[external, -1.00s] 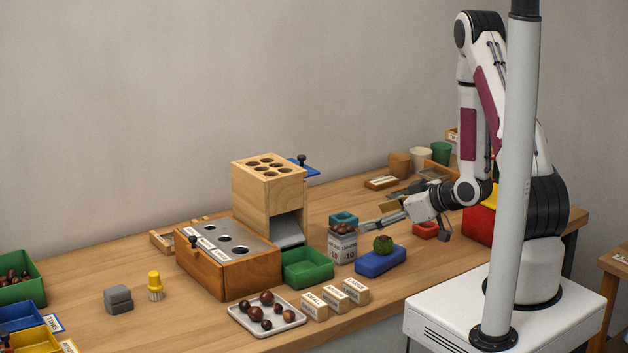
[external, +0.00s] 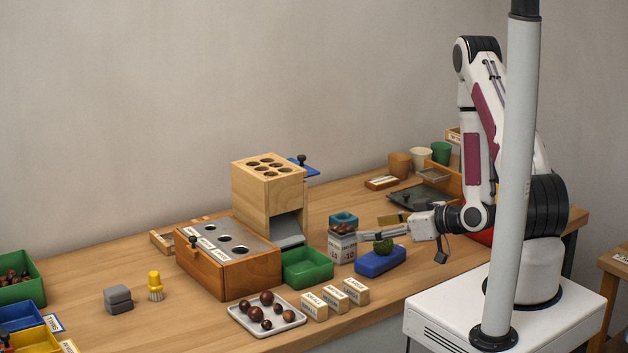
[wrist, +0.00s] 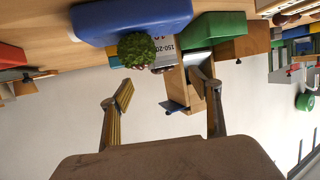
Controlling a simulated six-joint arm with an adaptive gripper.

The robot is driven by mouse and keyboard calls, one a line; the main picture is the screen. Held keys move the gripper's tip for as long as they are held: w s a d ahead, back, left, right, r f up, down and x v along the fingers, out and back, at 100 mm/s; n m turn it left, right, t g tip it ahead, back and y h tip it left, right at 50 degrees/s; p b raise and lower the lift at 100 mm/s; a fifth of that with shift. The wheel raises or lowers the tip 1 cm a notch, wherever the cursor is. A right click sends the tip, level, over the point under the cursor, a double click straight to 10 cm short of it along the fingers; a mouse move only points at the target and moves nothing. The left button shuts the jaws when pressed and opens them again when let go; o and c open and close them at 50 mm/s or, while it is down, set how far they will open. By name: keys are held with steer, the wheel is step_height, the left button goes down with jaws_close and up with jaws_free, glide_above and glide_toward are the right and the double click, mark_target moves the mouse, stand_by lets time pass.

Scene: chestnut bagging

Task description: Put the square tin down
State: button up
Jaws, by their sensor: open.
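The square tin (external: 342,250) is pale with dark printed numbers and has brown chestnuts in its top. It stands upright on the table, between the green tray and the blue block. My gripper (external: 372,228) is just to its right, low over the table, with its fingers pointing toward it. In the wrist view the tin (wrist: 166,54) shows in part beyond the open fingers, partly hidden by a green burr (wrist: 136,50). The jaws (wrist: 165,90) are spread wide with nothing between them. The exact gap between fingertips and tin is unclear.
The burr rests on the blue block (external: 380,264) close beneath my gripper. A green tray (external: 307,270) and a wooden dispenser (external: 268,205) stand left of the tin, a teal container (external: 343,218) behind it. Labelled blocks (external: 334,298) and a chestnut plate (external: 266,322) lie in front.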

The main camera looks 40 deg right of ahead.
mark_target(342, 234)
steer(key=shift+x, duration=1.15)
steer(key=shift+a, duration=0.1)
steer(key=shift+f+x, duration=0.1)
steer(key=shift+x, duration=1.2)
steer(key=shift+f+x, duration=0.15)
steer(key=shift+x, duration=1.1)
steer(key=shift+s+a, duration=0.15)
steer(key=c, duration=1.5)
steer(key=shift+r, duration=0.2)
steer(key=shift+c, duration=0.2)
step_height(342, 234, up, 10)
steer(key=shift+f, duration=0.15)
